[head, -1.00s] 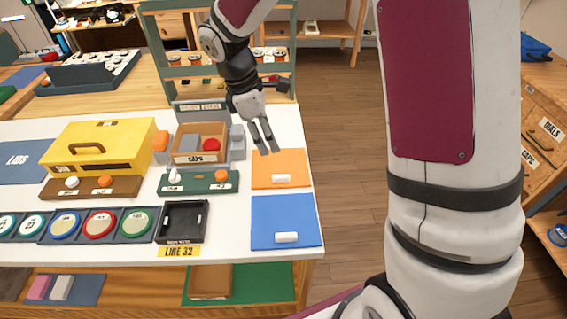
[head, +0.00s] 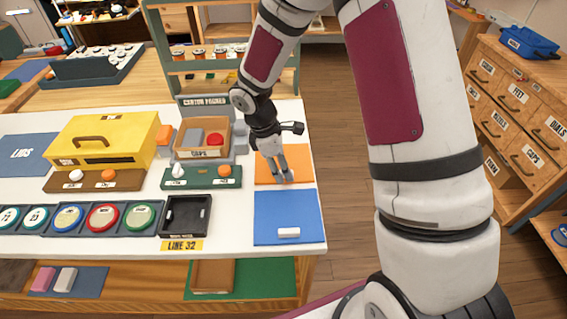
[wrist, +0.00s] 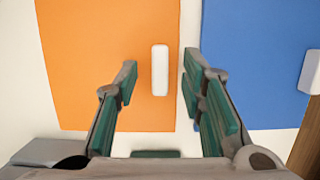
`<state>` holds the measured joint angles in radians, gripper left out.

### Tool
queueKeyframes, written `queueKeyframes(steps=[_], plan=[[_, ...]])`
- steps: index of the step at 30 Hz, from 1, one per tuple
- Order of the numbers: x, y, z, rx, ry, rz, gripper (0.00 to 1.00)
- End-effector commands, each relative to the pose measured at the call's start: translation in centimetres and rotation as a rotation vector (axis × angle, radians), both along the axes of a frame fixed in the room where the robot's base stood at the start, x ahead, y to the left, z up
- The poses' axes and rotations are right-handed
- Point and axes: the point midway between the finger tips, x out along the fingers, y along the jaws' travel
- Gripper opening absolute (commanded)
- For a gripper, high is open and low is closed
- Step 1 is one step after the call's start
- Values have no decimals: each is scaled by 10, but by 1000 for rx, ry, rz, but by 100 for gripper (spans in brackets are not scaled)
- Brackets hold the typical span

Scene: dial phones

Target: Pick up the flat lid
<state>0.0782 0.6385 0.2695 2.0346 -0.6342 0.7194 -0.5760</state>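A flat orange panel (head: 303,168) lies at the right of the white table. It also shows in the wrist view (wrist: 90,50), with a white bar (wrist: 160,70) like a handle on it. A flat blue panel (head: 280,212) with a similar white bar (head: 289,233) lies nearer me; I cannot tell which panel is the flat lid. My gripper (head: 281,180) points down over the orange panel and hides its bar in the head view. In the wrist view the fingers (wrist: 160,78) are apart, with the bar showing between their tips. Nothing is held.
A green block stand (head: 202,178) and a cap box (head: 202,152) stand left of my gripper. A black tray (head: 185,216) is at front centre, and a yellow case (head: 103,140) is further left. The table's right edge is close to the panels.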

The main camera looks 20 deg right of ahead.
Motion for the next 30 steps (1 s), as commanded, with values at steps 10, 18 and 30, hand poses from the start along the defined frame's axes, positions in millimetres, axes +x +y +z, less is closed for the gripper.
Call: queueKeyframes(steps=[10, 18, 30], plan=[[-1, -2, -6, 0, 0, -1, 32], [-1, -2, -6, 1, -1, -1, 0], [0, -1, 2, 1, -4, 0, 0]])
